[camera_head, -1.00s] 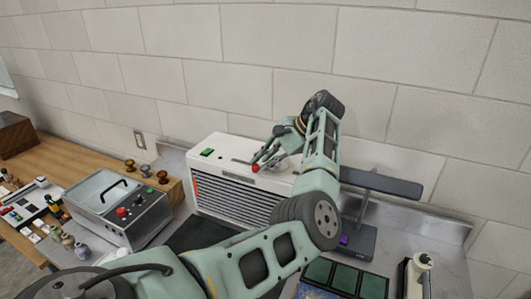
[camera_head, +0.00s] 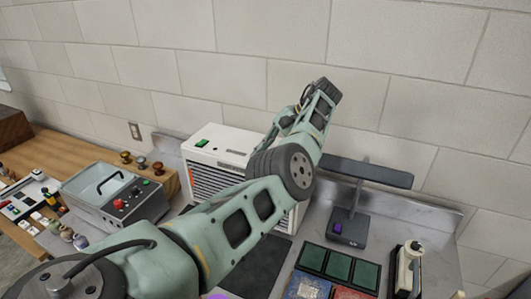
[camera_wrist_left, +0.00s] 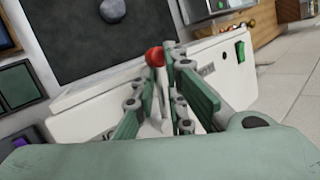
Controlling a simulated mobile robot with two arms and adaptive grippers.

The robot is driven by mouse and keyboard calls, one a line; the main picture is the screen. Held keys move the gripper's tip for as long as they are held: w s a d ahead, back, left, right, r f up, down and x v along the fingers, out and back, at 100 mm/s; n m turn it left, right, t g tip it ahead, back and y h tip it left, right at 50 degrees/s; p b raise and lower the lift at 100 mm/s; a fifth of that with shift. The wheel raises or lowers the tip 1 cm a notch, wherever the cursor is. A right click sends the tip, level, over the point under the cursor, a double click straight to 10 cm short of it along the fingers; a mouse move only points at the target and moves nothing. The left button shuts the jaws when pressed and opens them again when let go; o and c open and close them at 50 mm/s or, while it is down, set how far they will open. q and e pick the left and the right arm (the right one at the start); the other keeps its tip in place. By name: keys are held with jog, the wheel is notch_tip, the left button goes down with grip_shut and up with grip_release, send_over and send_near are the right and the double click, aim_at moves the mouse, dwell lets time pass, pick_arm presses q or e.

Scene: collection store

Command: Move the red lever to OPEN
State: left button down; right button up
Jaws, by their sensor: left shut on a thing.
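The lever's red knob (camera_wrist_left: 155,57) shows in the left wrist view, on top of the white machine (camera_wrist_left: 75,112). My left gripper (camera_wrist_left: 164,72) has its fingers on either side of the lever just by the knob, shut on it. In the head view the white machine (camera_head: 215,138) stands against the wall, partly covered by my left arm. There the lever and the fingertips are hidden behind my arm. No OPEN marking can be read. My right gripper is not in view.
A grey box with a red button (camera_head: 118,204) stands left of the machine. A dark stand (camera_head: 350,222) is on the right. A dark mat (camera_head: 254,268) lies in front, with green-panelled trays (camera_head: 338,265) beside it. A green switch (camera_wrist_left: 240,51) is on the machine.

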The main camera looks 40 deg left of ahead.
pick_arm(q)
jog(key=shift+s+f, duration=0.15)
jog(key=shift+f, duration=0.25)
jog(key=c, duration=1.9)
grip_release()
jog(key=shift+o, duration=0.2)
jog(key=shift+a, duration=0.15)
jog(key=shift+r, duration=0.1)
notch_tip(320, 180, up, 10)
